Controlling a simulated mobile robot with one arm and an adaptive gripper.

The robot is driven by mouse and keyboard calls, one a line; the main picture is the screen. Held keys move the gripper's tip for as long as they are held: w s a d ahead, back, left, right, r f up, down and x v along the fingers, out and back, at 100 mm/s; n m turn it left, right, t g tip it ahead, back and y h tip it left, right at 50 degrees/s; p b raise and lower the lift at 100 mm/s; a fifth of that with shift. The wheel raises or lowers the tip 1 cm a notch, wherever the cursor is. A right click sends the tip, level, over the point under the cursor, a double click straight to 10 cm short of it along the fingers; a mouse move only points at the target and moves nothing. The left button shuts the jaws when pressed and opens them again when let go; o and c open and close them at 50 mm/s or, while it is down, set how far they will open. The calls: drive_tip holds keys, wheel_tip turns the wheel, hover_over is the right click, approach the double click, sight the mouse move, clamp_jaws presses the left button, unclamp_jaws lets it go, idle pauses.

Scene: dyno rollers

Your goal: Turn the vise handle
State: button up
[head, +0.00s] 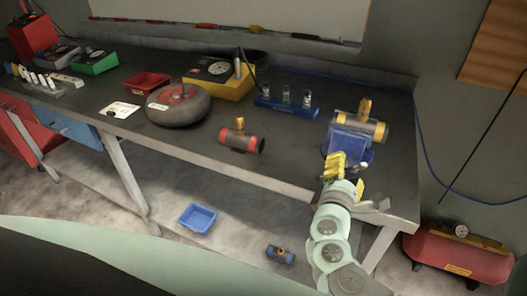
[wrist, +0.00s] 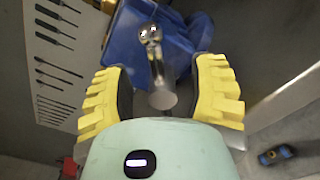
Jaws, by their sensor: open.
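The blue vise (head: 352,139) stands at the right end of the workbench and holds a dark pipe piece with yellow-orange ends (head: 375,127). My gripper (head: 337,160), with yellow ribbed fingers, is at the front of the vise. In the wrist view the gripper (wrist: 160,72) is open, with one finger on each side of the grey metal vise handle (wrist: 155,58). The handle's rounded end (wrist: 163,99) points toward my palm. The blue vise body (wrist: 122,40) is beyond it. I cannot tell whether either finger touches the handle. In the head view my gripper hides the handle.
A dark pipe piece with red ends (head: 238,143) lies left of the vise on the bench (head: 285,160). A red compressor (head: 460,252) stands on the floor at right.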

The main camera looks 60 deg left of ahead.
idle(0.3)
clamp_jaws()
idle(0.4)
